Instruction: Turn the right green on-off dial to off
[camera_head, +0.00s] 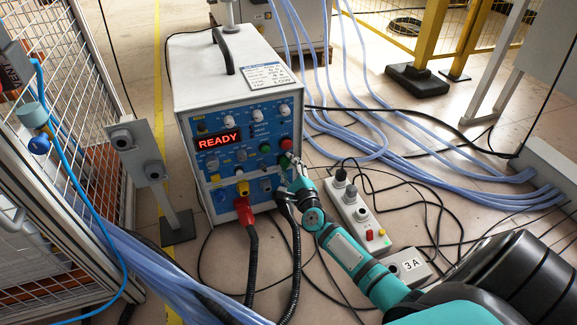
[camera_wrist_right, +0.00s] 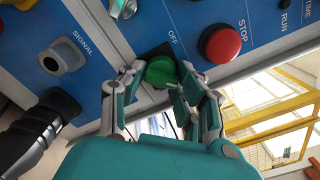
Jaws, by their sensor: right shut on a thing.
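The heater (camera_head: 220,75) is a white box with a blue front panel and a lit red READY display (camera_head: 219,140). The right green dial (camera_wrist_right: 160,72) sits on the panel near an OFF label in the right wrist view. In the head view the dial (camera_head: 284,160) is partly hidden by my right gripper. My right gripper (camera_head: 292,162) is at the panel's right edge. In the wrist view its fingers (camera_wrist_right: 158,86) are on both sides of the dial, shut on it. Which way the dial points is unclear. My left gripper is not in view.
A red stop button (camera_wrist_right: 222,43) is close to the right finger, and a signal socket (camera_wrist_right: 63,57) lies left. A red plug (camera_head: 243,210) and black cables hang below. A power strip (camera_head: 357,213) and blue hoses cover the floor at right.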

